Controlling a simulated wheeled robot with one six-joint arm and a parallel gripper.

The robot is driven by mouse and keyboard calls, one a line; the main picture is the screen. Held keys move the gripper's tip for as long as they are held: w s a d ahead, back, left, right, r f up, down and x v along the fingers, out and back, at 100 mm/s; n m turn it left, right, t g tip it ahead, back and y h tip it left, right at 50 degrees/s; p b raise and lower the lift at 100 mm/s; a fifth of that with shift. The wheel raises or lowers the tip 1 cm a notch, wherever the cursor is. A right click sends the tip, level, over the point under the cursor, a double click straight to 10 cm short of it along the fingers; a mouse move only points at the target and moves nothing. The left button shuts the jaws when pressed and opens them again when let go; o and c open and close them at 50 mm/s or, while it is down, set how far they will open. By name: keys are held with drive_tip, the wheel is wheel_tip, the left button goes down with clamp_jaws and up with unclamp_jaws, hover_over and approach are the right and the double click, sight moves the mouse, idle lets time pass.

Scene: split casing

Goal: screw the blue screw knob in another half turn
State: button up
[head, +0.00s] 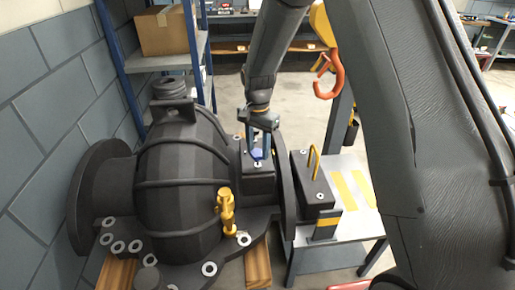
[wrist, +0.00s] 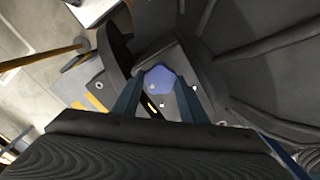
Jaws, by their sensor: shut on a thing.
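The blue screw knob (head: 257,153) sits on the dark block at the right end of the large dark casing (head: 180,180). My gripper (head: 259,149) points down onto the knob from above and is shut on it. In the wrist view the knob (wrist: 159,80) shows as a blue many-sided head between my two blue fingertips (wrist: 158,92). The fingers hide its sides, and I cannot tell how deep the knob is screwed in.
A brass valve fitting (head: 226,211) stands on the casing's front. A dark block with a yellow handle (head: 314,162) is right of the knob. An orange hook (head: 331,75) hangs behind it. A blue shelf with a cardboard box (head: 162,32) stands at the back left.

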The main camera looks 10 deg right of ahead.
sight(257, 152)
drive_tip(key=shift+m, duration=0.4)
drive_tip(key=shift+r, duration=0.1)
drive_tip(key=o, duration=1.1)
drive_tip(key=shift+c, duration=0.2)
wheel_tip(257, 152, up, 8)
drive_tip(key=shift+f+b, duration=0.15)
drive_tip(key=shift+b, duration=0.9)
